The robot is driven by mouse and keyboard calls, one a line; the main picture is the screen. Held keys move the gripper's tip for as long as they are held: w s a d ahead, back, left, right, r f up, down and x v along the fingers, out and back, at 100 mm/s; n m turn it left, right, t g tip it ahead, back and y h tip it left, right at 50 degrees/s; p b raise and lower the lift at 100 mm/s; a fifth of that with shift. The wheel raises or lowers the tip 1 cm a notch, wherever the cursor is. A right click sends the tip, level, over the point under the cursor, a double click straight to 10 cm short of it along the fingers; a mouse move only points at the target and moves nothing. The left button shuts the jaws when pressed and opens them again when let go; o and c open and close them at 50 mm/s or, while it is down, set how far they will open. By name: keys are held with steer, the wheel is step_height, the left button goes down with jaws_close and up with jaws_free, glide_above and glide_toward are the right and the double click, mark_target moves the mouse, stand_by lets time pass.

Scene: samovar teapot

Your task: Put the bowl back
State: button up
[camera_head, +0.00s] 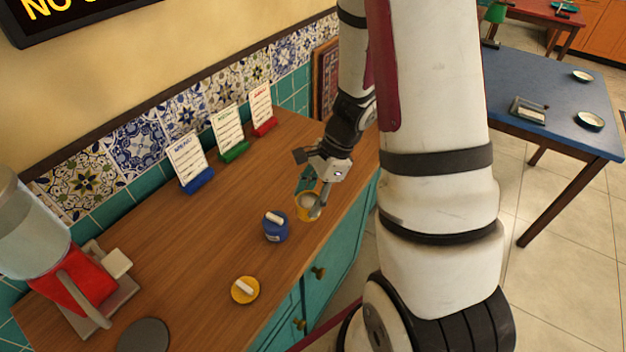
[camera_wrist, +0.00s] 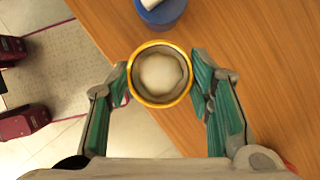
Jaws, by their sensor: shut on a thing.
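The bowl (camera_head: 305,210) has a yellow outside and holds something white. In the head view it is near the counter's front edge. In the wrist view the bowl (camera_wrist: 137,92) shows from above as a golden rim around pale contents, with a finger against each side. My gripper (camera_head: 311,197) is shut on it. The bowl looks upright; I cannot tell whether its base touches the counter. A yellow lid (camera_head: 245,290) with a white handle lies apart on the counter.
A blue lidded jar (camera_head: 275,230) stands close beside the bowl. The wooden counter (camera_head: 200,245) carries three card stands, blue (camera_head: 198,182), green (camera_head: 233,152) and red (camera_head: 264,127), along the wall. A red machine (camera_head: 75,285) stands at the left. A blue table (camera_head: 555,85) is at the right.

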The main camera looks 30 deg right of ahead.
steer(key=w+d, duration=0.4)
steer(key=w, duration=0.1)
steer(key=w+d+f, duration=0.1)
steer(key=w+d, duration=0.1)
steer(key=shift+w, duration=0.25)
steer(key=shift+f+p, duration=0.4)
steer(key=shift+f, duration=1.3)
steer(key=shift+f, duration=0.15)
steer(key=o, duration=1.4)
